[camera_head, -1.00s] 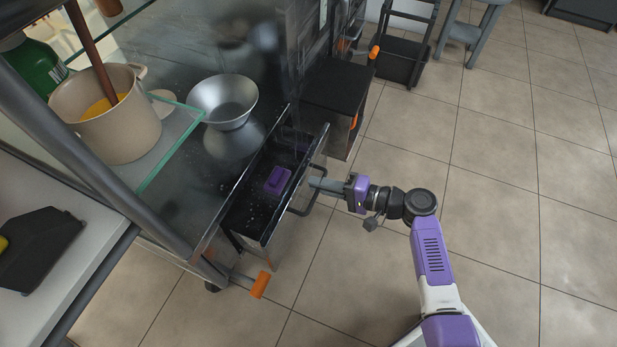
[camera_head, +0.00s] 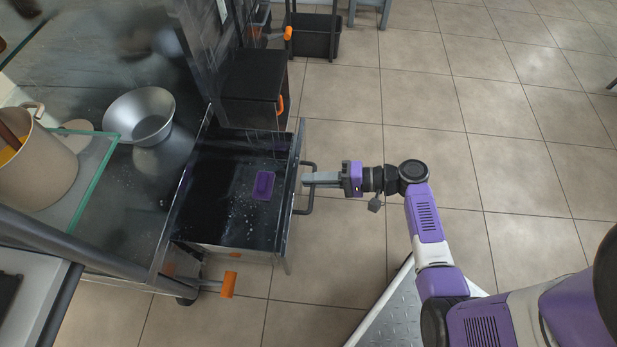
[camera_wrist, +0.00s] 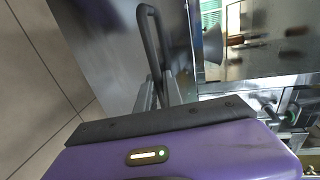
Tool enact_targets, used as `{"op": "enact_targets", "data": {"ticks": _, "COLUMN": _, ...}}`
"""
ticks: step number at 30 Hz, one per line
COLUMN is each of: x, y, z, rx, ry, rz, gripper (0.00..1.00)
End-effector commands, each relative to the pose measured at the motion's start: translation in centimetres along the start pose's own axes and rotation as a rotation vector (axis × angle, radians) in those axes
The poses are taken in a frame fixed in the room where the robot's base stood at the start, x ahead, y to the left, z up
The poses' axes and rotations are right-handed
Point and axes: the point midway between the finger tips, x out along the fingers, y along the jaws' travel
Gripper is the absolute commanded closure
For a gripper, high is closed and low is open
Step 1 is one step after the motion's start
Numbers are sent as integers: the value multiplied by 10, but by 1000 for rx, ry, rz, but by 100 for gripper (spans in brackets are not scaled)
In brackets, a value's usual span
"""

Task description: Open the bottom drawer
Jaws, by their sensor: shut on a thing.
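The bottom drawer (camera_head: 215,215) is pulled well out of the metal cart, and its dark inside shows. A small purple block (camera_head: 264,185) lies in it. The drawer has a dark bar handle (camera_head: 308,208) on its front, which also shows in the wrist view (camera_wrist: 150,40). My gripper (camera_head: 308,179) is shut on the handle, coming at it from the right. In the wrist view the fingers (camera_wrist: 160,92) are around the bar; the exact contact is partly hidden.
A metal bowl (camera_head: 140,116) stands on the cart top, with a beige pot (camera_head: 40,170) on a glass shelf at left. Orange-tipped levers (camera_head: 229,285) stick out near the drawer. A black bin (camera_head: 313,38) stands behind. The tiled floor (camera_head: 500,130) to the right is clear.

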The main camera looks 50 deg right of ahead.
Motion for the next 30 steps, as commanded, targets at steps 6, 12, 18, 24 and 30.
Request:
{"op": "enact_targets", "data": {"ticks": 6, "x": 0, "y": 0, "z": -1, "rx": 0, "ry": 2, "rz": 1, "gripper": 100}}
{"op": "enact_targets", "data": {"ticks": 12, "x": 0, "y": 0, "z": 0, "rx": 0, "ry": 1, "rz": 1, "gripper": 80}}
{"op": "enact_targets", "data": {"ticks": 18, "x": -2, "y": 0, "z": -1, "rx": 0, "ry": 2, "rz": 1, "gripper": 80}}
{"op": "enact_targets", "data": {"ticks": 24, "x": -28, "y": -2, "z": -1, "rx": 1, "ry": 4, "rz": 1, "gripper": 80}}
{"op": "enact_targets", "data": {"ticks": 30, "x": -60, "y": -2, "z": -1, "rx": 0, "ry": 3, "rz": 1, "gripper": 80}}
